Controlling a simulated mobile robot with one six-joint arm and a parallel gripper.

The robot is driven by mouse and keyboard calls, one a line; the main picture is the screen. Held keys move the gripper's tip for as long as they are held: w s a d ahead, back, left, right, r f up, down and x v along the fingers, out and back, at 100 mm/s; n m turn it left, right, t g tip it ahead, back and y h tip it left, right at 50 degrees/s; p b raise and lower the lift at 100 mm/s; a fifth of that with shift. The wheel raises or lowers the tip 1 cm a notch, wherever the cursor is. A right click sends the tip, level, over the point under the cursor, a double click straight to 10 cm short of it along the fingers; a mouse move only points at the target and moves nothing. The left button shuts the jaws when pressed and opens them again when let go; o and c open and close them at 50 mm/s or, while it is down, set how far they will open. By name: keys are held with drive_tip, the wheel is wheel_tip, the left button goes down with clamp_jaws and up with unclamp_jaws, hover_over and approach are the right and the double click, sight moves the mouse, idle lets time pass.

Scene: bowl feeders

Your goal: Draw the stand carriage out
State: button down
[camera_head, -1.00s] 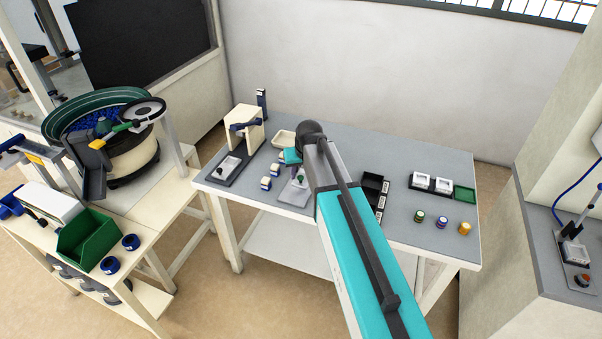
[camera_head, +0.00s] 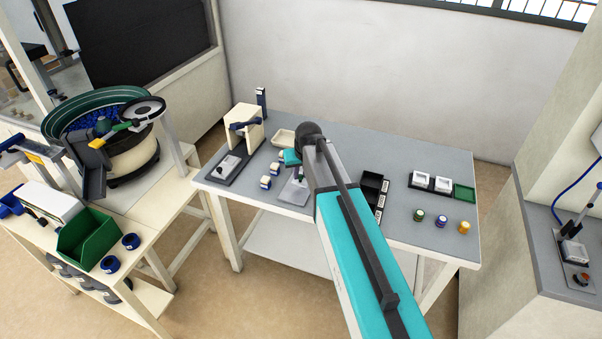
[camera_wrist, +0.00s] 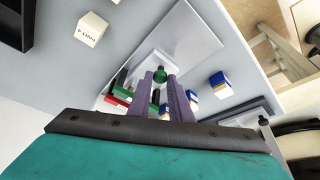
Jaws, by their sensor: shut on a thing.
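A light grey plate (camera_wrist: 190,40) lies on the table under my gripper; it also shows in the head view (camera_head: 290,198). My gripper (camera_wrist: 160,76) points down at it, and its two purple fingers are shut on a small green knob (camera_wrist: 160,71). The fingers hide what lies below the knob, and I cannot tell whether it belongs to the stand carriage. A cream stand (camera_head: 247,122) is at the table's left, with a dark base and a light piece (camera_head: 230,164) in front. In the head view my arm hides most of the gripped spot.
Blue-and-white blocks (camera_wrist: 220,84) stand close to the gripper. A white labelled box (camera_wrist: 91,29) and a black tray (camera_head: 372,186) are on its other side. Several capped jars (camera_head: 441,221) stand toward the table's right. A cream tray (camera_head: 283,137) lies behind.

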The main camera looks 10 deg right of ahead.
drive_tip(key=shift+s+a, duration=0.6)
drive_tip(key=shift+s, duration=0.45)
drive_tip(key=shift+s+a, duration=0.6)
drive_tip(key=shift+s, duration=0.4)
drive_tip(key=shift+s+a, duration=0.6)
drive_tip(key=shift+s, duration=0.45)
drive_tip(key=shift+a+f, duration=0.1)
drive_tip(key=shift+s, duration=0.1)
drive_tip(key=c, duration=1.6)
unclamp_jaws()
drive_tip(key=shift+s, duration=0.1)
drive_tip(key=shift+r, duration=0.2)
drive_tip(key=shift+r+b, duration=0.3)
drive_tip(key=shift+r, duration=0.05)
drive_tip(key=shift+b+v, duration=0.7)
drive_tip(key=shift+v, duration=5.75)
